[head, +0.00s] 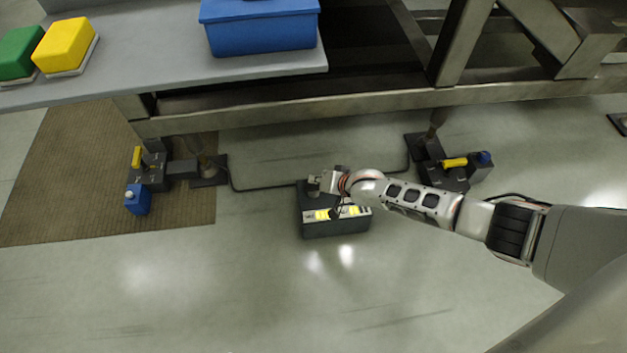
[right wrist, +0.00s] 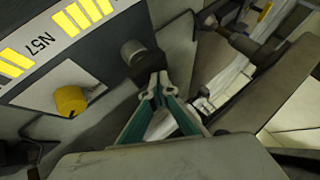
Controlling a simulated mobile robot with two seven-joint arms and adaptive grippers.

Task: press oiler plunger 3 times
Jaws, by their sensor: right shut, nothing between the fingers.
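A dark box unit (head: 335,229), likely the oiler, stands on the floor below the frame, with a pale yellow-marked label on top. In the right wrist view its face (right wrist: 110,38) shows yellow stripes and the marking N57. A grey-capped dark knob (right wrist: 133,52) stands out from it; it may be the plunger. My right gripper (right wrist: 157,82) is shut and empty, its tips right at this knob; whether they touch I cannot tell. In the head view the right gripper (head: 328,183) is over the box's back part. My left gripper is out of view.
A yellow knob (right wrist: 70,101) is beside the grey one. Dark units with yellow handles stand on the floor at left (head: 150,170) and right (head: 455,170). A metal beam (head: 290,113) runs behind. A grey table (head: 150,82) carries a blue bin (head: 262,35). The front floor is clear.

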